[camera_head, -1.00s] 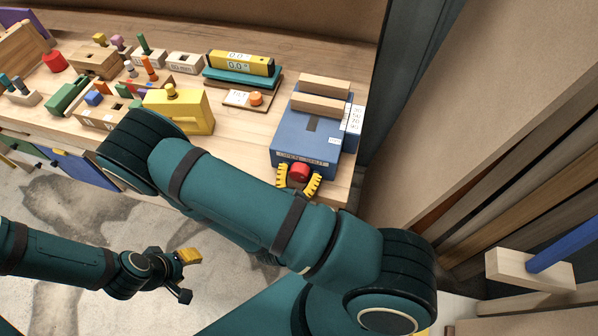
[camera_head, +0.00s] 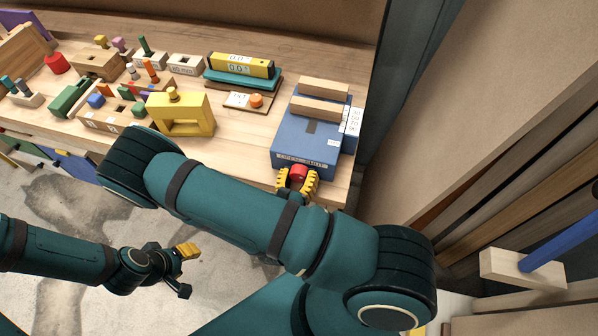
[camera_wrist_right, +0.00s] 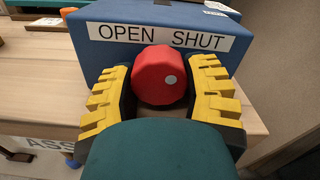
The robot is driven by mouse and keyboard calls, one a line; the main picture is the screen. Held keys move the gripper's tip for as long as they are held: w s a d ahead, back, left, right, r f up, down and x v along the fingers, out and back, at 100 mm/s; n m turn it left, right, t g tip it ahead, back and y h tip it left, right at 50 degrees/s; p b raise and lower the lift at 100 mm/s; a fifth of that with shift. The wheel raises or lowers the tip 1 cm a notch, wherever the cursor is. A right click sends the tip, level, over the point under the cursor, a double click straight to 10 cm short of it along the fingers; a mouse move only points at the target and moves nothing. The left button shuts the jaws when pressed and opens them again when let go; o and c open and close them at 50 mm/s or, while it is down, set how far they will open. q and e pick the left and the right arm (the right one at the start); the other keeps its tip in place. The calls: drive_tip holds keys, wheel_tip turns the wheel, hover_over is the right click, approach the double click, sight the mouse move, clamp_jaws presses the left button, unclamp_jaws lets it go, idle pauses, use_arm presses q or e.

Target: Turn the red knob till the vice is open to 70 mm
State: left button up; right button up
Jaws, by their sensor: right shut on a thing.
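The blue vice (camera_head: 306,139) stands at the right end of the workbench, with two pale wooden jaws (camera_head: 318,108) on top lying a small gap apart. Its red knob (camera_head: 299,173) sticks out of the front face. In the right wrist view the knob (camera_wrist_right: 161,75) has a pale dot on its right side, below a label (camera_wrist_right: 160,36) reading OPEN SHUT. My right gripper (camera_head: 298,183) has its yellow fingers on both sides of the knob, shut on it. My left gripper (camera_head: 187,270) hangs low over the floor, away from the bench; its finger opening is unclear.
A scale (camera_head: 352,122) runs along the vice's right side, too small to read. A dark post stands close on the right.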

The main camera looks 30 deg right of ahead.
drive_tip(key=shift+n+p, duration=0.45)
drive_tip(key=shift+n, duration=0.75)
drive_tip(key=o, duration=1.2)
